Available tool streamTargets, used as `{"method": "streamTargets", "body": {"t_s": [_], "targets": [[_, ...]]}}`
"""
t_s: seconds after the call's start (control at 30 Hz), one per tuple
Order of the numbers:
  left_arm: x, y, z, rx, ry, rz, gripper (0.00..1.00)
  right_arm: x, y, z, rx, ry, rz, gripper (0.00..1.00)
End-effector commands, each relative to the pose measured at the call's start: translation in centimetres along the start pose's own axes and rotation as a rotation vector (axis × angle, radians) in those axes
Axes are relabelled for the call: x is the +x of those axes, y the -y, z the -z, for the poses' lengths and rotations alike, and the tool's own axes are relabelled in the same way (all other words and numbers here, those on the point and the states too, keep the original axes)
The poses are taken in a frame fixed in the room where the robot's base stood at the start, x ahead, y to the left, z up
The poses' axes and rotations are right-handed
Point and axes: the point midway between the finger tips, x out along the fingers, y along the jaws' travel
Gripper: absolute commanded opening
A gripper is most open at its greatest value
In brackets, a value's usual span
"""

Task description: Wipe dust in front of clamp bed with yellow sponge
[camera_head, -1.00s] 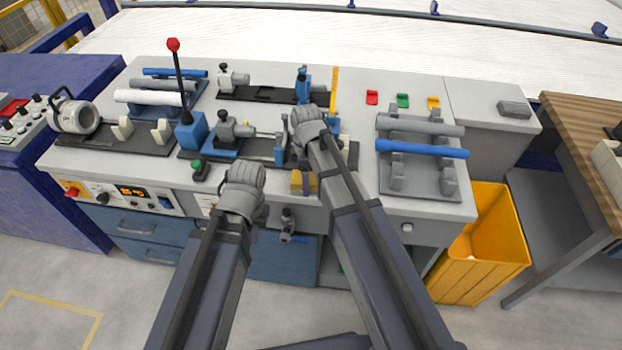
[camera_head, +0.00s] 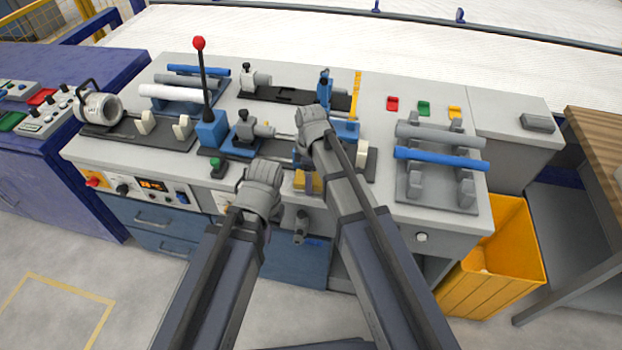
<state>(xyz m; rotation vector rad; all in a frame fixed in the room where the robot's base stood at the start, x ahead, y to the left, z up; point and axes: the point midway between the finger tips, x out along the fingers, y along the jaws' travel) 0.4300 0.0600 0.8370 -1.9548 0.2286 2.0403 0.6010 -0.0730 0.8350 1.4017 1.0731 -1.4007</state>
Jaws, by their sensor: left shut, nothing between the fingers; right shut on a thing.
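The yellow sponge (camera_head: 300,180) shows as a small yellow block low at the bench's front edge, left of my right forearm. My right gripper (camera_head: 312,182) is shut on it; my arm partly hides the fingers and sponge. The clamp bed, appearing to be the dark rail with blue and grey clamps (camera_head: 247,149), lies just behind, partly covered by my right wrist. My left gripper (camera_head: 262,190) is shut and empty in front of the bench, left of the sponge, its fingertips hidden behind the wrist. I cannot make out dust at this size.
A lever with a red ball (camera_head: 199,43) rises left of the clamp bed. A green button (camera_head: 217,167) sits at the front edge. A rack holding a grey and a blue pipe (camera_head: 440,158) stands right. A yellow bin (camera_head: 500,255) stands beside the bench.

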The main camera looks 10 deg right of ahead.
Motion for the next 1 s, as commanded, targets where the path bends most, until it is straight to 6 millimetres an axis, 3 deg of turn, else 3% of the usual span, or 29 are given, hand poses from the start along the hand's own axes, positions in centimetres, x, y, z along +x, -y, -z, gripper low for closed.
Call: {"method": "streamTargets", "body": {"t_s": [0.53, 1.0], "targets": [[-5.5, 0.5, -0.3, 0.000, 0.000, 0.000, 0.00, -5.5, 0.0, -0.1, 0.000, 0.001, 0.000, 0.30], [-5.9, 0.6, -0.3, 0.000, 0.000, 0.000, 0.00, -6.0, 0.0, -0.1, 0.000, 0.001, 0.000, 0.30]]}}
